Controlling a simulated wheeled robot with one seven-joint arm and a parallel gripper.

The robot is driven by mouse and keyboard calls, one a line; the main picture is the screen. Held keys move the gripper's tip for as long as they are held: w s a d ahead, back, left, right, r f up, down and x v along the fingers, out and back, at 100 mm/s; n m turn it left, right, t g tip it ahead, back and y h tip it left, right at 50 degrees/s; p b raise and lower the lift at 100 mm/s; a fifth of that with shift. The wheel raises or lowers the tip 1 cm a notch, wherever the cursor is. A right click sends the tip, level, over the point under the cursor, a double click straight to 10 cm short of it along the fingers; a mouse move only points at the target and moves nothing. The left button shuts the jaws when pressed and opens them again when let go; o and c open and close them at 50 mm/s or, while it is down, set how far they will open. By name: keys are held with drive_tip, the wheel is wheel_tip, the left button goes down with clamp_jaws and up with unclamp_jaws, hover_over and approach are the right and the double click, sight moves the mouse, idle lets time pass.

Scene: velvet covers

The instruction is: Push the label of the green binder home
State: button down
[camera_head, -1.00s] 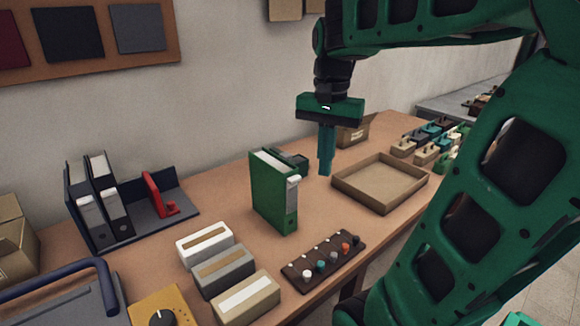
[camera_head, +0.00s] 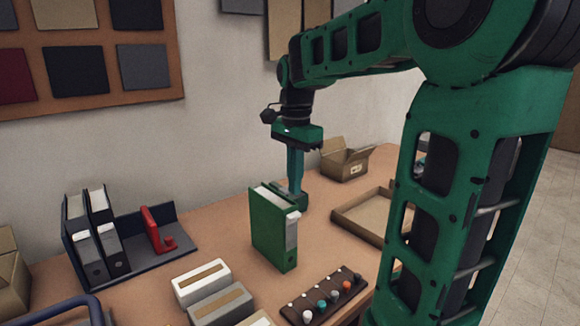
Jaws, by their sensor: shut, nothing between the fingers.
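The green binder (camera_head: 266,235) stands upright on the table, its spine facing right and toward the camera. Its white label (camera_head: 292,232) is on the spine, and a pale top end sticks out at the spine's upper edge. My gripper (camera_head: 295,180) points down, its teal fingers shut and empty. In the picture it is just above the binder's top right corner. It seems to be behind the binder, near a small dark green object (camera_head: 301,201); whether it touches either cannot be told.
A shallow cardboard tray (camera_head: 345,222) and an open carton (camera_head: 345,163) are to the right. A peg board (camera_head: 325,297) and label boxes (camera_head: 202,283) are in front. Dark binders with a red bookend (camera_head: 155,232) stand left. My arm hides the table's right part.

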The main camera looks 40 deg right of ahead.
sight(294, 215)
drive_tip(key=shift+f, duration=2.8)
drive_tip(key=shift+a, duration=0.1)
